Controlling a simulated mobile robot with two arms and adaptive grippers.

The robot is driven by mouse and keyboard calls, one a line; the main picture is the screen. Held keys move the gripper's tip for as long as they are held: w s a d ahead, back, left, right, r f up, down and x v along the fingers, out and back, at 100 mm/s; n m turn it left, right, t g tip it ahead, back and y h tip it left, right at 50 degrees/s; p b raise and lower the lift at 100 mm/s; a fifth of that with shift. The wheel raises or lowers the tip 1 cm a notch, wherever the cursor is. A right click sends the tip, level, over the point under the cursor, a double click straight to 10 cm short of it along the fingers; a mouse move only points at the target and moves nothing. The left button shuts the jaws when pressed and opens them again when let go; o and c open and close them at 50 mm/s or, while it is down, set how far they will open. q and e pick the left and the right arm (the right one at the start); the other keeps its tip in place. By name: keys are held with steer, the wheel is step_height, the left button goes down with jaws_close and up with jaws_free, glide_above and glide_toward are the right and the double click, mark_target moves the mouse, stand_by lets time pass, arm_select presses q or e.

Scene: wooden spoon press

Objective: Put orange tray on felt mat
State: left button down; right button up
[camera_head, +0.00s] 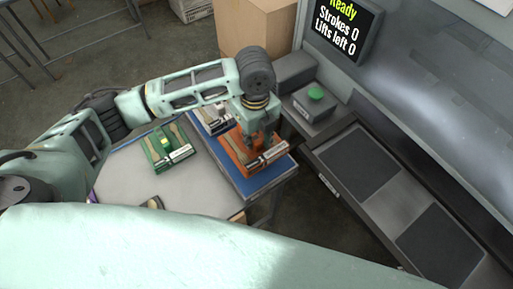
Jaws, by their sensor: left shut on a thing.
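The orange tray (235,153) holds a spoon and a white-labelled block. It is over the right end of a blue mat (265,184) on the table; I cannot tell if it rests there or is slightly raised. My left gripper (258,142) reaches down from above and is shut on the orange tray, hiding part of it. Two dark grey mats, one nearer the back (358,162) and one nearer the front (438,246), lie on the bench at right. I cannot tell which mat is felt. My right gripper is not in view.
A gap separates table and bench. Both dark mats are bare.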

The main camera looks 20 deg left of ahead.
mark_target(256, 150)
arm_select(q)
step_height(256, 150, down, 4)
steer(key=shift+r, duration=0.15)
steer(key=shift+d+f+p, duration=0.1)
steer(key=shift+f+p, duration=0.25)
steer(key=shift+f, duration=1.3)
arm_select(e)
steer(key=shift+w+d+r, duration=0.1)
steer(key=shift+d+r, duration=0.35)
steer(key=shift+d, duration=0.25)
arm_select(q)
steer(key=shift+f, duration=0.1)
steer(key=c, duration=1.5)
jaws_free()
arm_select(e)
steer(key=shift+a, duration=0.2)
